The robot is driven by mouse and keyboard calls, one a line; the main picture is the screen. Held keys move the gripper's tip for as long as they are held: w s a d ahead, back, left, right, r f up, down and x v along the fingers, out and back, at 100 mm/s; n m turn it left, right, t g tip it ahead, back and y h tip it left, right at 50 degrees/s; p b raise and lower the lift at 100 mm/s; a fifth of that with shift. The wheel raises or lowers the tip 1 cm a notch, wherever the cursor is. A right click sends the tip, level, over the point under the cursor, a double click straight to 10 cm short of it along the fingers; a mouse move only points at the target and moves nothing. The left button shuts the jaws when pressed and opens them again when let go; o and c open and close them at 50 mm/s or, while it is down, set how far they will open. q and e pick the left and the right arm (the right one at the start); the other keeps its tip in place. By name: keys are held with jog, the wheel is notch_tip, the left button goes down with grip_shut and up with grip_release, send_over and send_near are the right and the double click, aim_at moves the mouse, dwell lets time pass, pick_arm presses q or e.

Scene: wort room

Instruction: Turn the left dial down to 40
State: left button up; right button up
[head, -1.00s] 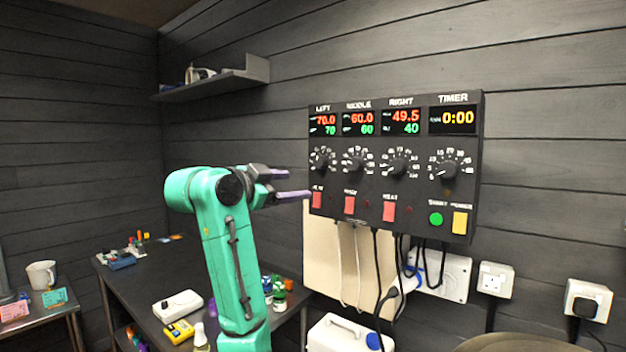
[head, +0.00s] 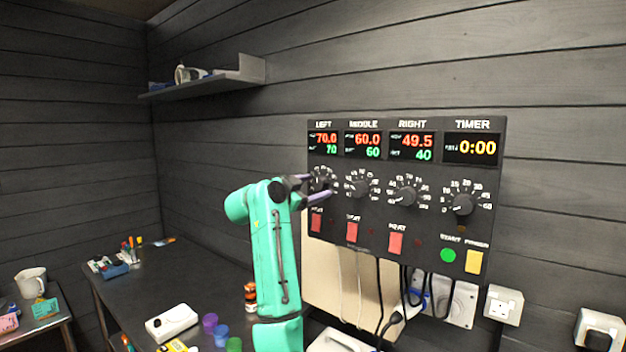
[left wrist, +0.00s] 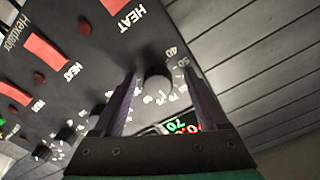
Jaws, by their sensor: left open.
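The dark control panel (head: 375,245) hangs on the wall. Its left display (head: 324,144) reads 70.0 in red over 70 in green. The left dial (head: 319,180) is a round knob below that display, partly hidden by my left gripper. In the left wrist view the left dial (left wrist: 158,80) shows between the fingers, with scale marks around it. My left gripper (head: 318,188) is open, its two fingers either side of the dial in that view; I cannot tell whether they touch it. My right gripper is not in view.
The middle dial (head: 359,184) and right dial (head: 405,194) sit close to the right. Red switches, such as the left heat switch (head: 316,222), lie just below the dials. Cables hang under the panel. A dark table (head: 215,285) with small items stands below left.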

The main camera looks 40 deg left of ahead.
pick_arm(q)
jog(key=shift+s+d+r, duration=0.3)
jog(key=shift+s+d, duration=0.1)
jog(key=shift+d, duration=0.2)
jog(key=shift+c, duration=0.3)
jog(key=c, duration=0.5)
jog(key=shift+a, duration=0.2)
grip_shut()
jog(key=shift+f, duration=0.1)
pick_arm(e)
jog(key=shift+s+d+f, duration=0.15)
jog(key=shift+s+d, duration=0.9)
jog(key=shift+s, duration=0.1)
